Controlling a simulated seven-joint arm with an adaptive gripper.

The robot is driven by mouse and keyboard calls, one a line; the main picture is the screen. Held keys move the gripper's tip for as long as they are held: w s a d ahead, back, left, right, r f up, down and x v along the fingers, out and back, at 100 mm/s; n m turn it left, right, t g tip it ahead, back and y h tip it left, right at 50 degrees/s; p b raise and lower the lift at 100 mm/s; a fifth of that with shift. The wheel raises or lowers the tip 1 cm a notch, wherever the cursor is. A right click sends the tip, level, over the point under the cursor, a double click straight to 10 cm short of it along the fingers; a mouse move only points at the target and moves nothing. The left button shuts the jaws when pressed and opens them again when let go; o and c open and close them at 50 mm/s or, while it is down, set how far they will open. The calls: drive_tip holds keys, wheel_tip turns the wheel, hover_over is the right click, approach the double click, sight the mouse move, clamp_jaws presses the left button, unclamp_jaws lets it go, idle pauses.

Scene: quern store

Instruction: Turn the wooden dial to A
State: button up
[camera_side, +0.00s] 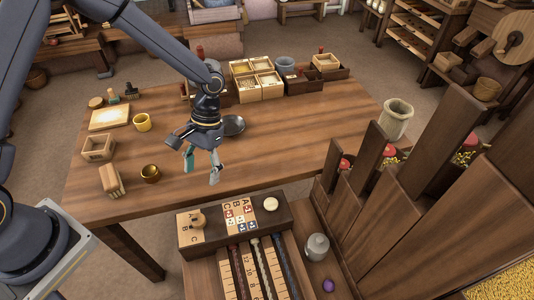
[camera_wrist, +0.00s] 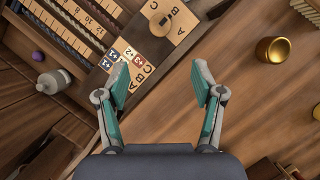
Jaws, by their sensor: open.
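The round wooden dial (camera_side: 197,219) sits on a pale plate at the left end of a dark wooden box (camera_side: 254,226). The letters B and C show on the plate's near side. In the wrist view the dial (camera_wrist: 160,18) is at the top, with A, B and C lettered beside it; which letter it points to is too small to tell. My gripper (camera_side: 201,170) is open and empty, above the table's near edge, behind and above the dial. In the wrist view its two teal-padded fingers (camera_wrist: 160,84) are spread apart, with the dial beyond them.
A lettered tile panel (camera_side: 240,215) and a pale round knob (camera_side: 271,204) share the box. Tall wooden bins (camera_side: 400,180) rise at right. A brass cup (camera_side: 150,173) stands left of my gripper. The table's middle is mostly clear.

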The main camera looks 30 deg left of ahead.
sight(199, 219)
drive_tip(key=x, duration=1.5)
drive_tip(key=shift+s+f, duration=0.15)
drive_tip(key=shift+s, duration=0.05)
drive_tip(key=c, duration=1.1)
drive_tip(key=shift+m, duration=0.3)
drive_tip(key=m+y, duration=0.1)
drive_tip(key=m, duration=0.1)
drive_tip(key=m+y, duration=0.1)
drive_tip(key=m, duration=0.2)
drive_tip(key=shift+d+t, duration=0.15)
drive_tip(key=shift+t, duration=0.15)
drive_tip(key=m+y, duration=0.1)
drive_tip(key=m, duration=0.2)
drive_tip(key=m+t, duration=0.1)
drive_tip(key=m, duration=0.2)
drive_tip(key=shift+t+y, duration=0.3)
drive_tip(key=shift+y, duration=0.1)
